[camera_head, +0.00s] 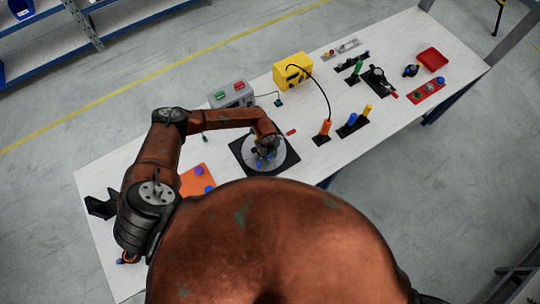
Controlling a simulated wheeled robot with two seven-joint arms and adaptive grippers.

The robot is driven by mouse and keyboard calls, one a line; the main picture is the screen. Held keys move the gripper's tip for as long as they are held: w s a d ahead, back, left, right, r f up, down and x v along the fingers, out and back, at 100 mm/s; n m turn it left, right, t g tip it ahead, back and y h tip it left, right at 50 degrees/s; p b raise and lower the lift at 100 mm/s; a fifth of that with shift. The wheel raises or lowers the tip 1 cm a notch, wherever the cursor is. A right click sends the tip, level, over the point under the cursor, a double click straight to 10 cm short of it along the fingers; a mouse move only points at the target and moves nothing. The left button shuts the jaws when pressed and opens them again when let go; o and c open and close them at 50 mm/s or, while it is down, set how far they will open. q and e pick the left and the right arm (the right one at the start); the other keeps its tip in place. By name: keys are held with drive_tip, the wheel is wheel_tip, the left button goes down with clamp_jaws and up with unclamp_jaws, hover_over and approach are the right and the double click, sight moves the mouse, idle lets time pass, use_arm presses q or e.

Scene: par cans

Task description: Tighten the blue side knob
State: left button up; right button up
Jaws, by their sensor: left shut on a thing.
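A grey round fixture (267,160) stands on a square black mat (243,148) near the middle of the white table. A small blue side knob (259,164) shows at its near side. My left arm comes in from the left, and my left gripper (264,153) is right at the fixture, pointing down. It is shut at the blue knob; the fingertips are small and partly hidden by the wrist, so the exact contact is hard to see. My right gripper is out of view.
An orange plate (190,183) with blue and purple knobs lies left of the mat. A grey box (232,95) and a yellow box (293,70) stand behind. Tool holders and a red tray (432,59) are to the right. A black bracket (101,206) lies far left.

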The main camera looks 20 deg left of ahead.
use_arm(q)
clamp_jaws()
drive_tip(key=shift+w+d+f+g+y+b, duration=0.15)
drive_tip(key=shift+w+d+g+y+b, duration=0.1)
drive_tip(key=shift+g+y+b, duration=0.65)
drive_tip(key=g+y+b, duration=0.1)
drive_tip(key=b, duration=0.2)
drive_tip(key=g+y+b, duration=0.1)
drive_tip(key=g+b, duration=0.1)
drive_tip(key=b, duration=0.2)
drive_tip(key=shift+w+d+f, duration=0.15)
drive_tip(key=shift+w, duration=0.05)
drive_tip(key=shift+g+y+b, duration=0.3)
drive_tip(key=shift+g+b, duration=0.1)
drive_tip(key=shift+b, duration=0.35)
drive_tip(key=shift+r, duration=0.2)
drive_tip(key=o, duration=1)
unclamp_jaws()
drive_tip(key=shift+c, duration=0.2)
